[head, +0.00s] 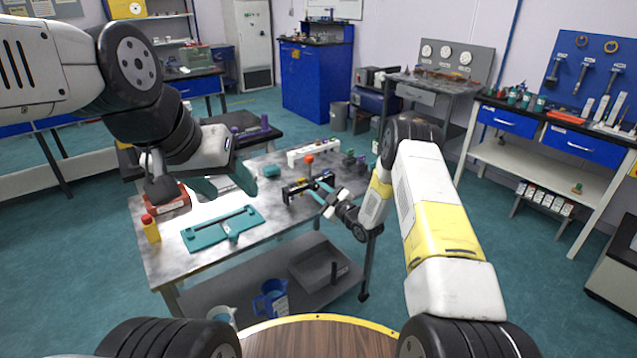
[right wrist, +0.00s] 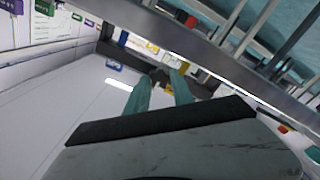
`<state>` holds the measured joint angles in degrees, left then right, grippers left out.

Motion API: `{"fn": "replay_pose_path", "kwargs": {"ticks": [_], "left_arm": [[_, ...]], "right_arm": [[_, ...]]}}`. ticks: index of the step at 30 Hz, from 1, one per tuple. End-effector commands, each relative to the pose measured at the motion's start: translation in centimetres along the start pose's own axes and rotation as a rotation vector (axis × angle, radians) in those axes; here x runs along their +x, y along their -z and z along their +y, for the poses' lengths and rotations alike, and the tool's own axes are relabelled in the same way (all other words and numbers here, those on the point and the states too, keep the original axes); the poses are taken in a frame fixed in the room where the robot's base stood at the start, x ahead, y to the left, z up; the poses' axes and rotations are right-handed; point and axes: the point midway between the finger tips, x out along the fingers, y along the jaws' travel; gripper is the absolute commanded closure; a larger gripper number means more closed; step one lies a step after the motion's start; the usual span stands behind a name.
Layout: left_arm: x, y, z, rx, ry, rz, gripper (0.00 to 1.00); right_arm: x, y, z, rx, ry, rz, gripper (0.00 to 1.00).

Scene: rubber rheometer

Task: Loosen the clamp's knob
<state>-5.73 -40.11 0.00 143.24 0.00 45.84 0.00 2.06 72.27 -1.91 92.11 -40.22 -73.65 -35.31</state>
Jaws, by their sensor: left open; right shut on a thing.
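A black clamp (head: 296,189) stands on the metal-topped workbench in the head view, right of its middle. My right gripper (head: 318,192) reaches it from the right, with its teal fingers against the clamp's near side. It is shut on a small dark part there, which looks like the clamp's knob. In the right wrist view the dark knob (right wrist: 160,75) shows between the two teal fingertips, small and partly hidden by them. My left gripper (head: 226,184) is open and empty above the left part of the bench, apart from the clamp.
A red box (head: 172,207) is behind the bottle. A white rack (head: 313,151) with an orange-topped item before it stands behind the clamp. A lower shelf holds a blue jug (head: 271,298).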

Motion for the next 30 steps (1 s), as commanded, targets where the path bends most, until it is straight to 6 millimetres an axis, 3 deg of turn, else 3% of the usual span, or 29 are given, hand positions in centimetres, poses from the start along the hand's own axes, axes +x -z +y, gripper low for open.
{"fn": "replay_pose_path", "kwargs": {"ticks": [10, 11, 14, 23, 30], "left_arm": [[0.0, 0.0, 0.0, 0.0, 0.0, 0.0, 0.45], [0.0, 0.0, 0.0, 0.0, 0.0, 0.0, 0.45], [0.0, 0.0, 0.0, 0.0, 0.0, 0.0, 0.45], [0.0, 0.0, 0.0, 0.0, 0.0, 0.0, 0.45], [0.0, 0.0, 0.0, 0.0, 0.0, 0.0, 0.45]], "right_arm": [[0.0, -0.1, -0.1, -0.002, 0.002, -0.001, 1.0], [0.0, -0.1, -0.1, -0.002, 0.002, -0.002, 0.66], [0.0, -0.1, -0.1, -0.002, 0.002, -0.001, 0.5], [-0.1, 0.0, 0.0, -0.001, 0.001, -0.001, 0.5], [-3.1, -0.1, 0.0, 0.0, 0.001, -0.004, 0.5]]}}
